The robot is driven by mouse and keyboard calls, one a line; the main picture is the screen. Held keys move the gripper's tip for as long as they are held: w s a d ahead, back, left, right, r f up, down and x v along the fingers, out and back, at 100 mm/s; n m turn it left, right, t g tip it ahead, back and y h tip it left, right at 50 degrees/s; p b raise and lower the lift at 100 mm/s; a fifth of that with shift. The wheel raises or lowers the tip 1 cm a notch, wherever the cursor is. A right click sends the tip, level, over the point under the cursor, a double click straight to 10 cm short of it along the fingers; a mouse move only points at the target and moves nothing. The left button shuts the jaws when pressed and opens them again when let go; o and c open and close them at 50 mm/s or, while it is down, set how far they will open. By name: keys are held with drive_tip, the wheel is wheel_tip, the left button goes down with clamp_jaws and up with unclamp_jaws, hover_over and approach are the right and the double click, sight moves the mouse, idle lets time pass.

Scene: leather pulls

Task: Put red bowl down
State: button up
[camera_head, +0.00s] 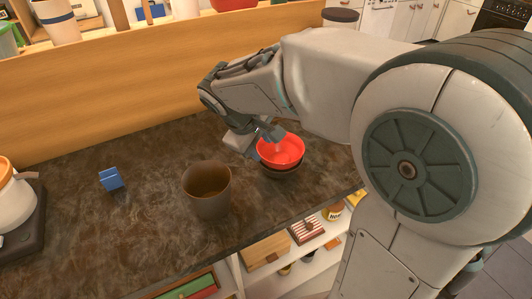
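The red bowl (281,151) is at the right part of the dark countertop (120,220). It sits in or just above a dark brown bowl (282,173); I cannot tell whether the two touch. My gripper (263,139) reaches down from above at the back-left rim of the red bowl. A fingertip overlaps the bowl's inside. The arm hides part of the gripper, so whether the fingers pinch the rim does not show clearly.
A brown pot (207,190) stands close to the left of the bowls. A small blue object (111,179) and a white jar (14,195) on a dark base are further left. A wooden panel (130,80) runs along the back. The countertop's front edge is near the bowls, above open shelves.

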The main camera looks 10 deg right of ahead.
drive_tip(key=v, duration=0.5)
drive_tip(key=s+d+f+m+y, duration=0.2)
drive_tip(key=s+d+f+m, duration=0.1)
drive_tip(key=s, duration=0.4)
drive_tip(key=s+d+f+m+y, duration=0.1)
drive_tip(key=s+d+f+m, duration=0.2)
drive_tip(key=s+d+m, duration=0.2)
drive_tip(key=shift+s+m+y, duration=0.4)
drive_tip(key=shift+s+m, duration=0.1)
drive_tip(key=shift+s, duration=0.4)
